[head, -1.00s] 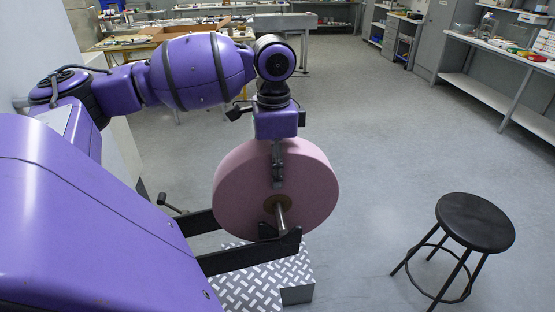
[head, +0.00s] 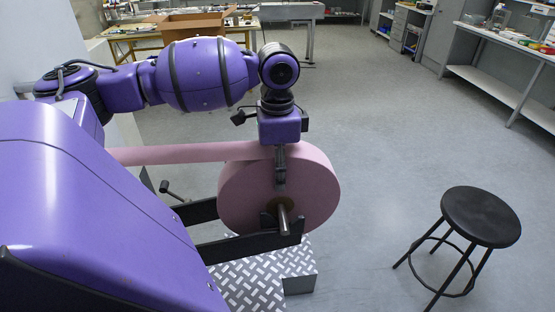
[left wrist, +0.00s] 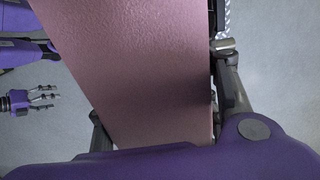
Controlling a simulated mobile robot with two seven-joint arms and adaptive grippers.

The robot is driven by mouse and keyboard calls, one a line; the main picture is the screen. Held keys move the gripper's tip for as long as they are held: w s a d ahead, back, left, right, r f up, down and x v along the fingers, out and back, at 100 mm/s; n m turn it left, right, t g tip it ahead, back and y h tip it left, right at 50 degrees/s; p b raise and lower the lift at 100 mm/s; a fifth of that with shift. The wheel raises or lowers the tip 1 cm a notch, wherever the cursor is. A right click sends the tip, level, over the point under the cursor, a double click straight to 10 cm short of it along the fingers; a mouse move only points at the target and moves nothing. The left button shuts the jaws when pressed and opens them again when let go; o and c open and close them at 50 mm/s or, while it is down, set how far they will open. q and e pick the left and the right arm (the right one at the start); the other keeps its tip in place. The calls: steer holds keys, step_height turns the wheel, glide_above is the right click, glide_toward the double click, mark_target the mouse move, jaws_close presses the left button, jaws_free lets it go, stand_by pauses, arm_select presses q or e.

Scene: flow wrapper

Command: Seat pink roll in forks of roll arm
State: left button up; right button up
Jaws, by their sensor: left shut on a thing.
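The pink roll (head: 241,196) stands on edge, its axle (head: 284,217) poking out of the near face. The near fork of the black roll arm (head: 245,248) has its prongs on either side of the axle, which sits in the notch. The far arm (head: 199,211) passes behind the roll, so its fork is hidden. My left gripper (head: 280,165) is shut on the roll from above, one finger along the near face. In the left wrist view the roll's pink surface (left wrist: 140,65) lies between the fingers. My right gripper (left wrist: 44,97) appears small there, fingers apart and empty.
A pink strip (head: 180,154) stretches left from the roll's top. A metal tread plate (head: 245,285) lies below the arms. A black stool (head: 480,216) stands at right. Benches line the back and right side; the floor between is clear.

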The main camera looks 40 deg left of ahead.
arm_select(q)
steer(key=shift+r, duration=0.1)
steer(key=o, duration=1.6)
step_height(320, 180, up, 12)
